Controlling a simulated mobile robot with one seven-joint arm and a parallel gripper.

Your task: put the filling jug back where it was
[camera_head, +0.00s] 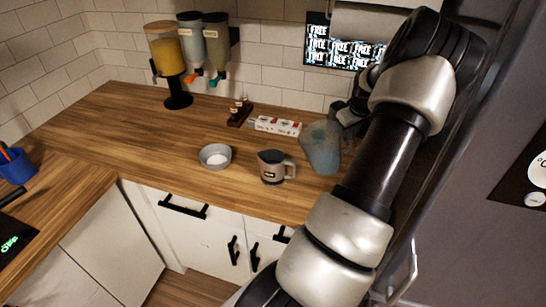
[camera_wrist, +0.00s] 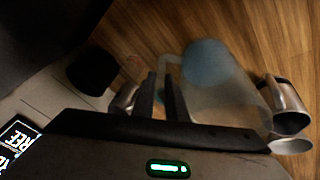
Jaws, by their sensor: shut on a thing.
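The filling jug (camera_head: 320,150) is a translucent vessel with bluish contents, at the right of the wooden counter in the head view. It also shows in the wrist view (camera_wrist: 228,88), blurred, with the blue part toward the top. My gripper (camera_wrist: 165,92) is shut on the jug at its handle side. In the head view my gripper (camera_head: 347,120) is right of the jug, partly hidden by my arm. The jug looks slightly tilted in the head view. I cannot tell whether its base touches the counter.
A grey metal mug (camera_head: 271,168) and a bowl (camera_head: 215,156) stand left of the jug. Dispensers (camera_head: 190,50) stand at the back left. The left counter is mostly clear.

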